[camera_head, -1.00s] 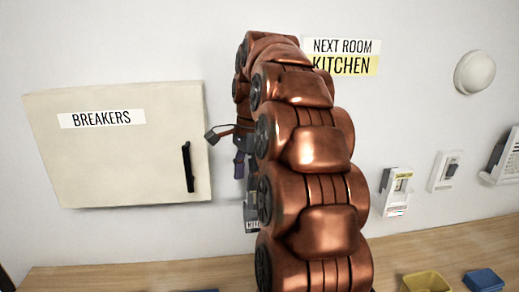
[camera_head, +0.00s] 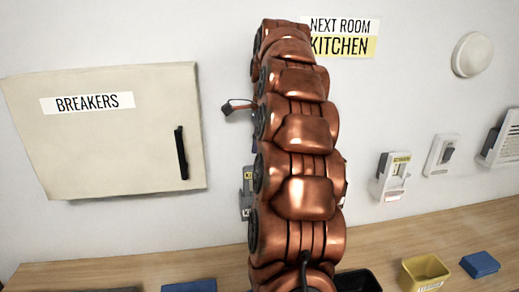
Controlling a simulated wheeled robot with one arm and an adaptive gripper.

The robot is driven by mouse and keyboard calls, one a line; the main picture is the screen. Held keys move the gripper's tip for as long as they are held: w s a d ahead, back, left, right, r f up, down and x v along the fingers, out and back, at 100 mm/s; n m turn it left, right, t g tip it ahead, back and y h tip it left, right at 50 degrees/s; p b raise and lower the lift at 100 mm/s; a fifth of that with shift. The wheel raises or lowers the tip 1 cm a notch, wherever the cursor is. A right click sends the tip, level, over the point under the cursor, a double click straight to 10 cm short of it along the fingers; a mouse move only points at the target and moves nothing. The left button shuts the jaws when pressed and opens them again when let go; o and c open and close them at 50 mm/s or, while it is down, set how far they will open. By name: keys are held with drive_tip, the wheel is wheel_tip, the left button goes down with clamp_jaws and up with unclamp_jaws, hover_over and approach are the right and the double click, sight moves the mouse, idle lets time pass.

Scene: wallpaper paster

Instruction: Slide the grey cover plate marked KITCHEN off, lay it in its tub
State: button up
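My copper-coloured arm rises through the middle of the view and hides much of the wall behind it. Of my gripper (camera_head: 238,106), only a dark finger-like part shows, sticking out left of the arm near the wall. The rest is behind the arm, so its opening is hidden. A grey wall fitting (camera_head: 247,188) with small labels peeks out left of the arm, lower down. Its labels are too small to read, and I cannot tell whether it is the KITCHEN cover plate. A black tub (camera_head: 359,282) and a yellow tub (camera_head: 426,272) stand on the wooden counter at right.
A closed BREAKERS cabinet (camera_head: 110,145) is on the wall at left. A NEXT ROOM KITCHEN sign (camera_head: 342,38) is at the top. Switch units (camera_head: 393,176) (camera_head: 442,154) are on the wall at right.

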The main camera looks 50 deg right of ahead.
sight(248, 171)
drive_tip(key=shift+w+a+f+p, duration=0.1)
drive_tip(key=shift+a+f+p, duration=0.05)
drive_tip(key=shift+f, duration=1)
drive_tip(key=shift+w+a+f+p, duration=0.1)
drive_tip(key=shift+a+f+p, duration=0.05)
drive_tip(key=shift+f, duration=1)
clamp_jaws()
